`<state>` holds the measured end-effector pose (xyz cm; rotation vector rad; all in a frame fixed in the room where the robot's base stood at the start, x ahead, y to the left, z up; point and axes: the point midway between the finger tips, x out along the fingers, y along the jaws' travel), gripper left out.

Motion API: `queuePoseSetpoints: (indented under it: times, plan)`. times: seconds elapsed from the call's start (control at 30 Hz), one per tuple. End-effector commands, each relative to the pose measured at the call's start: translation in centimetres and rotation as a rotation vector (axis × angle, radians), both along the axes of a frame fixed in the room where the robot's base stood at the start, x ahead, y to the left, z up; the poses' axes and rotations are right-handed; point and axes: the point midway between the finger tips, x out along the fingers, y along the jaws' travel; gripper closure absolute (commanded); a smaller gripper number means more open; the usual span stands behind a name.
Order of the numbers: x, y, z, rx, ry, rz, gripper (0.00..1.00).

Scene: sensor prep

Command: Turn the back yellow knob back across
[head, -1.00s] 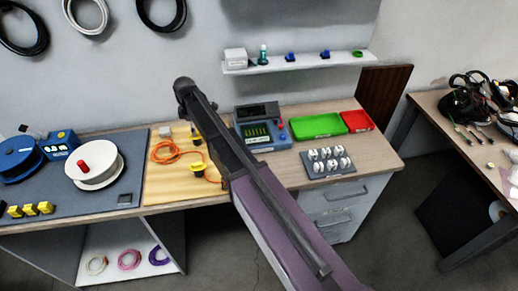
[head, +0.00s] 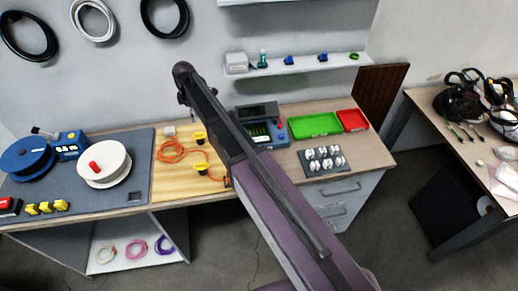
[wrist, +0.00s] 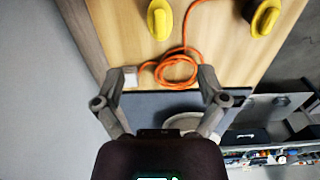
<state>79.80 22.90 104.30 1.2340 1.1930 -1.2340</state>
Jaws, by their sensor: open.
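The back yellow knob (head: 199,137) stands on the light wooden board (head: 175,185), left of my arm. It also shows at the top of the wrist view (wrist: 160,20), cut by the frame edge, with its ridge running roughly up and down the picture. The front yellow knob (head: 202,168) is nearer the table's front edge, and is at the top right of the wrist view (wrist: 264,18). My gripper (wrist: 162,73) is open and empty, with its fingers spread apart from both knobs. In the head view my arm hides much of the gripper.
An orange cable (head: 172,152) lies coiled beside the knobs, and a small white block (head: 169,131) is near the back. A white spool (head: 104,165) stands on the grey mat to the left. A meter, a green tray (head: 314,125) and a red tray (head: 353,121) are right.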

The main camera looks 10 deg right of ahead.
Motion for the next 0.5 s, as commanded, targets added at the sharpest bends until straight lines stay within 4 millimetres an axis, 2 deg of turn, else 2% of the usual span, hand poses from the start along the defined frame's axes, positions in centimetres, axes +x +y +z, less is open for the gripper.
queuePoseSetpoints:
  times: [0.03,0.1,0.5]
  plan:
    - [0.0,0.0,0.9,0.000,0.000,0.000,0.09]
    - [0.0,0.0,1.5,0.000,0.000,0.000,0.09]
    - [-0.2,-0.2,4.0,0.000,0.000,-0.006,0.09]
